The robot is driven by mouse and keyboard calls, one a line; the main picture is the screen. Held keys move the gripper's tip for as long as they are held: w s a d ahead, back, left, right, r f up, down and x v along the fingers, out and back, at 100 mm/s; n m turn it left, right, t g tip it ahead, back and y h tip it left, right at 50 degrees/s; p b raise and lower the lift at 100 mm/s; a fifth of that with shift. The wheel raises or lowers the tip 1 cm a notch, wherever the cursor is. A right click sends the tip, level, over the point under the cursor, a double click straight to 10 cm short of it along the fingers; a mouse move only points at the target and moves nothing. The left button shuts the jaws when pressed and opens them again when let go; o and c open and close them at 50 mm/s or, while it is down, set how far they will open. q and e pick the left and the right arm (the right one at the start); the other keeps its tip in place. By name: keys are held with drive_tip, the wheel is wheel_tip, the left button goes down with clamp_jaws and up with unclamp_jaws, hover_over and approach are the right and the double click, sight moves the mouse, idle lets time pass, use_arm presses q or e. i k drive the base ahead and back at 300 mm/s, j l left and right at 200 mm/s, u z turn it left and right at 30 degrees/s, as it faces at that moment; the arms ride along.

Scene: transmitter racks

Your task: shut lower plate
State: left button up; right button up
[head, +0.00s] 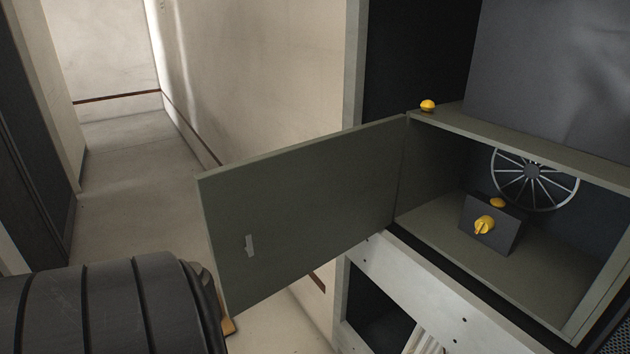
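The lower plate (310,205) is a grey-green hinged door. It stands wide open, swung out to the left of its compartment, with a small pale handle (250,245) near its free edge. The open compartment (440,222) holds a dark box (478,238) with yellow knobs, and a spoked fan guard shows at its back. My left arm's dark ribbed part comes in at the bottom left, its end close to the plate's lower free corner. A small tan piece shows beside that end; the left fingers cannot be made out. I cannot tell whether the arm touches the plate. My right gripper is not in view.
A yellow knob (428,105) sits on the ledge above the compartment. A dark grey panel (555,75) stands over it. Below is a pale perforated rack frame (400,275) with an opening. A clear corridor floor (130,190) runs back at the left.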

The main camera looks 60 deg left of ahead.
sight(302, 206)
drive_tip(key=j+z, duration=0.1)
drive_tip(key=j, duration=0.4)
drive_tip(key=j+z, duration=0.1)
drive_tip(key=j, duration=0.4)
drive_tip(key=k+j+z, duration=0.1)
drive_tip(key=j, duration=0.4)
drive_tip(key=k+j+z, duration=0.1)
drive_tip(key=j, duration=0.4)
drive_tip(key=k+j+z, duration=0.1)
drive_tip(key=j, duration=0.4)
drive_tip(key=k+j, duration=0.1)
drive_tip(key=j, duration=0.35)
drive_tip(key=j+z, duration=0.05)
